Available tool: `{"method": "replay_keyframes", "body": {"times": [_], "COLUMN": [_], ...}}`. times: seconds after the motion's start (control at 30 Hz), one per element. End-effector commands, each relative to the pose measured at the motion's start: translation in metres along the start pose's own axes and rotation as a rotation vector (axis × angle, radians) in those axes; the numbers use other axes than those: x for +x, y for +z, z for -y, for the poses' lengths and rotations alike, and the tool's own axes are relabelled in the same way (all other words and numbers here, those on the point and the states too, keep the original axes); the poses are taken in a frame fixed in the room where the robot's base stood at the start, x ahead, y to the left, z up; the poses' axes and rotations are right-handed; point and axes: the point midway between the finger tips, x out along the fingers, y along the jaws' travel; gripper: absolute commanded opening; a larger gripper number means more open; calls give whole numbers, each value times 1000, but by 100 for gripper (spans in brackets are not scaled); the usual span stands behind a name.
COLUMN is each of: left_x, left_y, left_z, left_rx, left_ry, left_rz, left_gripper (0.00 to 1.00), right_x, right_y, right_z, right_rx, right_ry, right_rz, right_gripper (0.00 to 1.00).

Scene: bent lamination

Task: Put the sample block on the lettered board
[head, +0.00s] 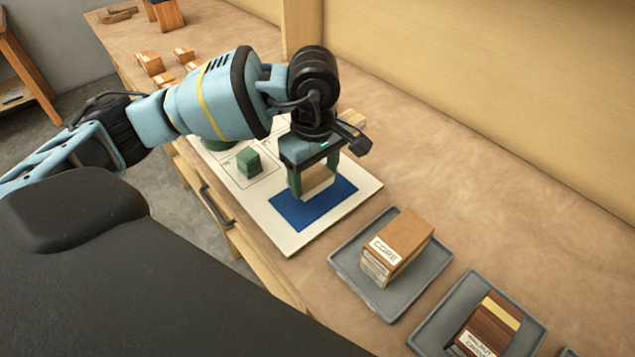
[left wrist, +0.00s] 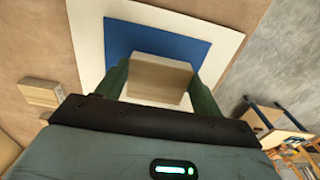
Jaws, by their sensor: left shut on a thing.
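The sample block, a pale wood block (head: 318,181), is between the green fingers of my left gripper (head: 314,180) over the blue patch (head: 335,200) of the white board (head: 290,243). My left gripper is shut on it. In the left wrist view the block (left wrist: 158,72) sits between the fingers with the blue patch behind it; I cannot tell whether it touches the board. A green block (head: 249,162) stands on a marked square of the board. The board's letters are too small to read. My right gripper is not in view.
A tray (head: 347,268) holds a brown block labelled CORE (head: 403,238). Another tray (head: 432,336) holds a dark striped block (head: 487,325). A pale block (head: 352,118) lies behind my gripper. Several small wooden blocks (head: 150,63) stand at the far left.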

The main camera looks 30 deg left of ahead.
Motion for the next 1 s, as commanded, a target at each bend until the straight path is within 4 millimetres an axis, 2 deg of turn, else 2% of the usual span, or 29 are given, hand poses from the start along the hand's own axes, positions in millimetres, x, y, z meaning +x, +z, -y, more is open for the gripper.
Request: {"method": "replay_keyframes", "body": {"times": [0.1, 0.33, 0.77, 0.8, 0.93, 1.0], "left_x": [1, 33, 40, 39, 39, 39], "left_y": [2, 1, 1, 1, 0, 0], "left_z": [-9, -7, -7, -7, -7, -7], "left_rx": [0, 0, 0, 0, 0, 0], "left_ry": [0, 0, -1, 0, 0, 0], "left_rz": [0, -1, 0, -1, -1, -1], "left_gripper": [44, 44, 44, 72, 89, 89], "right_x": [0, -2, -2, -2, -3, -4], "right_y": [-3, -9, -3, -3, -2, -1], "right_z": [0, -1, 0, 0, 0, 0], "right_rx": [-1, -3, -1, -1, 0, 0], "right_ry": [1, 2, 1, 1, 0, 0], "right_rz": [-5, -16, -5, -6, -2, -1], "right_gripper": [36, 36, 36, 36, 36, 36]}}
